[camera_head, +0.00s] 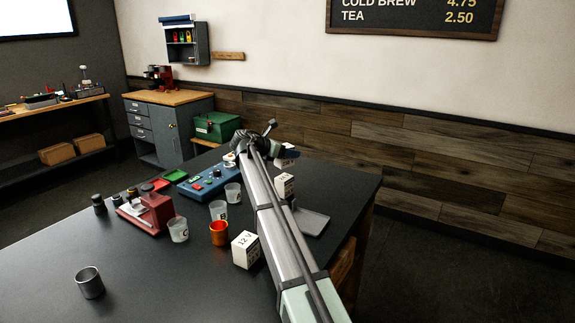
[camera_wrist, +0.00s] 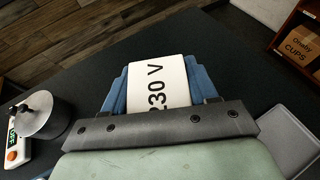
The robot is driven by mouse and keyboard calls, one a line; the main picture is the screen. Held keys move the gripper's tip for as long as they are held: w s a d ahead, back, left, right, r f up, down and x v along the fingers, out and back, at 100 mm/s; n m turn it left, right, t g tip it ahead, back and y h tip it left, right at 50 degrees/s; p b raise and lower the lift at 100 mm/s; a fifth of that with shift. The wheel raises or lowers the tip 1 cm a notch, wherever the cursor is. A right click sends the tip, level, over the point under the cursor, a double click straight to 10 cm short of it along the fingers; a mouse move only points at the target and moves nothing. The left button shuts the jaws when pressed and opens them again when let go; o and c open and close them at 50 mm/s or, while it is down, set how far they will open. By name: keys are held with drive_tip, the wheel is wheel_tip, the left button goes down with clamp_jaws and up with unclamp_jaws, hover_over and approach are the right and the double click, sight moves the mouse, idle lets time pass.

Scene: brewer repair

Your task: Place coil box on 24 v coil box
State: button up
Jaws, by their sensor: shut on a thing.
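My gripper (camera_head: 288,152) is at the far end of the black table, shut on a white box. In the wrist view this box (camera_wrist: 158,82) reads "230 V" and sits between the two blue fingers of my gripper (camera_wrist: 157,98). Another white box (camera_head: 284,187) stands on the table just nearer than my gripper, partly behind my arm; its label is too small to read. I cannot tell whether the two boxes touch. A white box marked "12 V" (camera_head: 245,250) stands nearer, left of my arm. No box is clearly readable as 24 V.
A grey tray (camera_head: 313,221) lies right of my arm. Left are an orange cup (camera_head: 219,233), several clear cups, a blue panel (camera_head: 207,182), a red device (camera_head: 153,214) and a metal cup (camera_head: 90,282). The wrist view shows a scale-like device (camera_wrist: 17,152) at left.

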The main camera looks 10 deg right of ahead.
sight(287, 162)
drive_tip(key=shift+f, duration=2.3)
drive_tip(key=shift+f, duration=0.15)
drive_tip(key=o, duration=1.2)
drive_tip(key=shift+a+r, duration=0.1)
drive_tip(key=shift+r, duration=0.1)
drive_tip(key=v, duration=1.1)
drive_tip(key=shift+s+a, duration=0.2)
drive_tip(key=shift+a, duration=0.15)
